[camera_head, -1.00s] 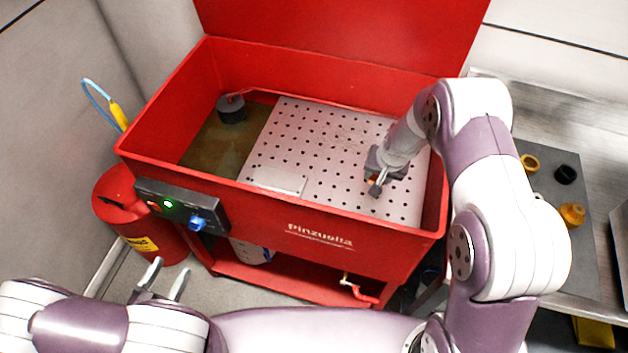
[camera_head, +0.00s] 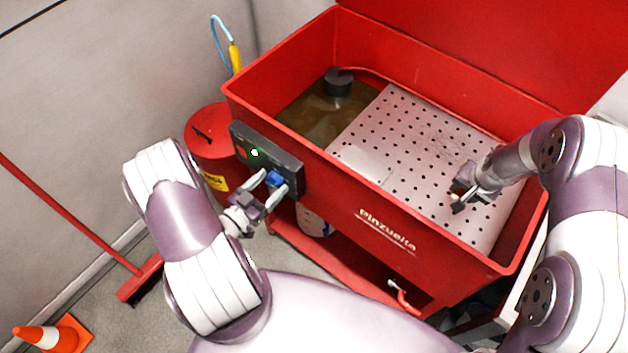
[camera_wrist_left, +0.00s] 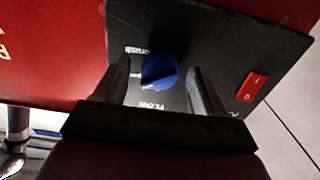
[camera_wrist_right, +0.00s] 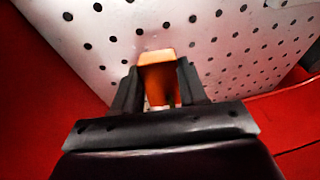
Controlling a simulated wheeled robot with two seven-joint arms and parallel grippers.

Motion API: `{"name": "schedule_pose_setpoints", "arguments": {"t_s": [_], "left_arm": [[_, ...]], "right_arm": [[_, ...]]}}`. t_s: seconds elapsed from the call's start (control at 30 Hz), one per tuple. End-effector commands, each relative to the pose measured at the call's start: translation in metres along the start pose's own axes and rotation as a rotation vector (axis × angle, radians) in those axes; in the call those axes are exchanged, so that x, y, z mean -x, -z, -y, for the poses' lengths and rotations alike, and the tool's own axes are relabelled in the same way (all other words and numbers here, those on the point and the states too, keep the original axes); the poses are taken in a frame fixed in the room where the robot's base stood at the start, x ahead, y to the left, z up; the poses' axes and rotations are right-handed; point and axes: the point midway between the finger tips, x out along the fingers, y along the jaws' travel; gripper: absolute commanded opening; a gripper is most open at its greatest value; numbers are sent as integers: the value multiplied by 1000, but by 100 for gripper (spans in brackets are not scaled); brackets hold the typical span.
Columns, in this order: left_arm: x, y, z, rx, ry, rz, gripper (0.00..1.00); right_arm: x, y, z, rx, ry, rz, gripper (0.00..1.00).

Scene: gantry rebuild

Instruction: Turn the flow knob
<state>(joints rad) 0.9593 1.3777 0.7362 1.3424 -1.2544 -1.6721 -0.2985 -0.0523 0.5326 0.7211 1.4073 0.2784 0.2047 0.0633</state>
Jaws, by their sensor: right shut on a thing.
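The blue flow knob (camera_head: 274,179) sits on the dark control panel (camera_head: 290,163) on the front of the red parts washer. In the left wrist view the knob (camera_wrist_left: 158,71) lies between the two fingers, with a gap on each side, above the FLOW lettering. My left gripper (camera_head: 267,188) is open at the knob. My right gripper (camera_head: 459,202) is over the perforated tray inside the washer. In the right wrist view it is shut on an orange piece (camera_wrist_right: 158,75).
The red washer basin (camera_head: 440,239) has a perforated white plate (camera_head: 410,135) and a dark round pump (camera_head: 338,82). A red can (camera_head: 207,140) stands left of the panel. A red broom (camera_head: 140,280) and an orange cone (camera_head: 62,335) are on the floor at left.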

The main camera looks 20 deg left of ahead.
Motion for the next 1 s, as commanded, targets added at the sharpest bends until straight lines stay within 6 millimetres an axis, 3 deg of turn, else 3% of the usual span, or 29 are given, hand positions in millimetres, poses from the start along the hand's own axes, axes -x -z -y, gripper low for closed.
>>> {"name": "schedule_pose_setpoints", "arguments": {"t_s": [0.03, 0.17, 0.57, 1.0], "left_arm": [[0, 0, 0, 0, 0, 0, 57], [0, 0, 0, 0, 0, 0, 15], [0, 0, 0, 59, 0, 0, 15], [0, 0, -1, 414, 1, 0, 15]], "right_arm": [[0, 0, 0, 0, 0, -1, 5], [0, 0, 0, 0, 0, -1, 5], [0, 0, 0, 0, 0, -1, 5], [0, 0, 0, 0, 0, -1, 5]]}}
